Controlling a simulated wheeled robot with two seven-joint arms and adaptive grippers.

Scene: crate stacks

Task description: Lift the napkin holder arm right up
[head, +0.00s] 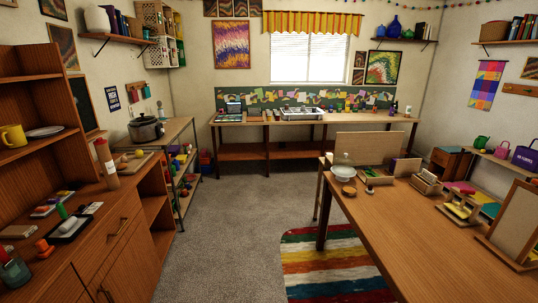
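On the wooden table at the right stands a small wooden stand with pale yellow parts and an upper piece lying low over its base (460,209); it looks like the napkin holder, but it is too small to be sure. A low wooden box with whitish contents (427,182) stands behind it to the left and could also hold napkins. I cannot make out an arm clearly on either. Neither of my grippers is in view.
The table (400,225) also carries a white bowl (343,173), a small round brown item (349,191), an open wooden box (376,172) and a tilted framed board (515,222). Its front left top is bare.

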